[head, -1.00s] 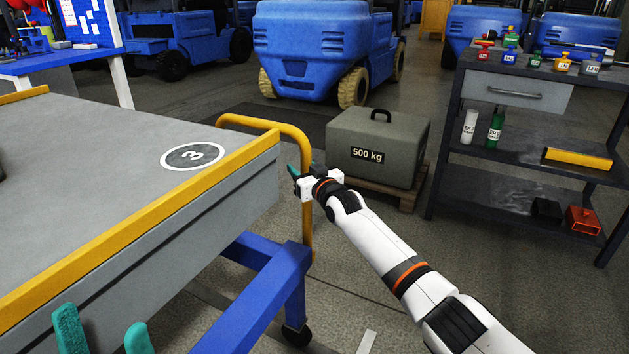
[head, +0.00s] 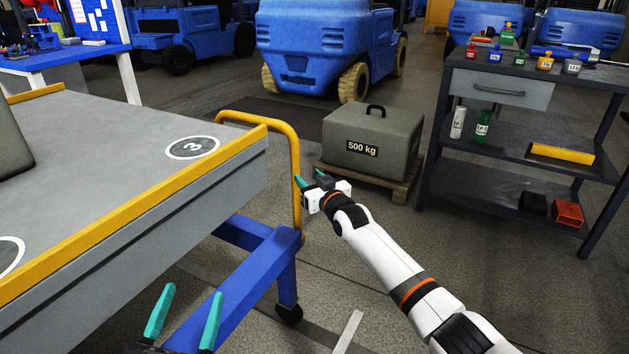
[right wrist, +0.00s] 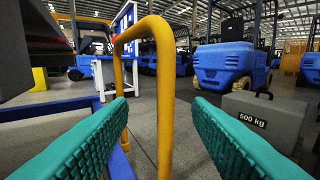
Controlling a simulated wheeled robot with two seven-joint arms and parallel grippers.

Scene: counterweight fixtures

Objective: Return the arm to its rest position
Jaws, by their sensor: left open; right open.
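My right arm reaches in from the lower right of the head view. Its gripper (head: 310,182) is open and empty, close to the yellow handle (head: 296,160) of the cart. In the right wrist view the teal fingers (right wrist: 150,130) stand wide apart, with the yellow handle (right wrist: 164,80) showing upright between them, beyond the tips; I cannot tell whether anything touches. My left gripper (head: 188,312) is open and empty at the bottom of the head view, in front of the cart's long side. Its wrist is mostly out of view.
The grey cart top (head: 110,130) has a yellow edge and a circle marked 3 (head: 193,147). A 500 kg weight (head: 372,140) stands on a pallet behind the right gripper. A dark shelf unit (head: 500,180) is at the right. Open floor lies between shelf and right arm.

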